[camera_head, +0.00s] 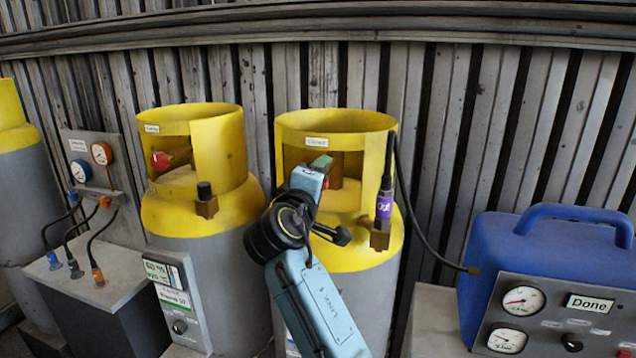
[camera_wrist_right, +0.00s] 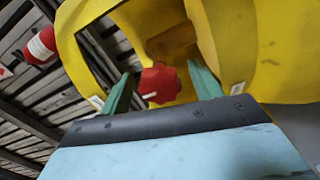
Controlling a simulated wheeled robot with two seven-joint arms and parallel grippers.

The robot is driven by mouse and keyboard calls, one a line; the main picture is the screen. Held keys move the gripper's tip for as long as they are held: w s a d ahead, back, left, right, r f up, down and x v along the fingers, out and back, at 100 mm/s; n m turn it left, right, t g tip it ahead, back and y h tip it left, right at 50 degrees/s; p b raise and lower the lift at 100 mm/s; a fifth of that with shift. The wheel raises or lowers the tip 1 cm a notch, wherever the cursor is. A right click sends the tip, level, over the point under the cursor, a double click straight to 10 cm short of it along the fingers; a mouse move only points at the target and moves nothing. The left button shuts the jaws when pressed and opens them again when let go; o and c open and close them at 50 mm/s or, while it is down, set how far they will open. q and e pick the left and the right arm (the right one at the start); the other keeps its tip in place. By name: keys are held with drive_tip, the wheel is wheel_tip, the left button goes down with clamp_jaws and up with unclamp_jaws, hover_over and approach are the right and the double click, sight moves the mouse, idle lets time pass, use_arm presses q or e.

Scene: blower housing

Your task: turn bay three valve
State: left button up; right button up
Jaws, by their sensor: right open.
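The grey cylinder with a yellow collar (camera_head: 365,257) stands right of centre. A small label on its collar seems to read "Closed". My right gripper (camera_head: 322,172) is at the collar opening. In the wrist view its two green fingers (camera_wrist_right: 160,90) are apart, one on each side of the knob; I cannot tell whether they touch it. My left gripper is not in view.
A second yellow-collared cylinder (camera_head: 205,215) with a red knob (camera_head: 161,161) stands to the left. A hose fitting with a purple band (camera_head: 384,207) rises at the right cylinder's front. A blue machine (camera_head: 545,260) showing "Done" stands right. A gauge panel (camera_head: 92,160) is at left.

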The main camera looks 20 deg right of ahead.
drive_tip(key=p+v, duration=0.1)
drive_tip(key=v, duration=1.1)
drive_tip(key=shift+p, duration=0.35)
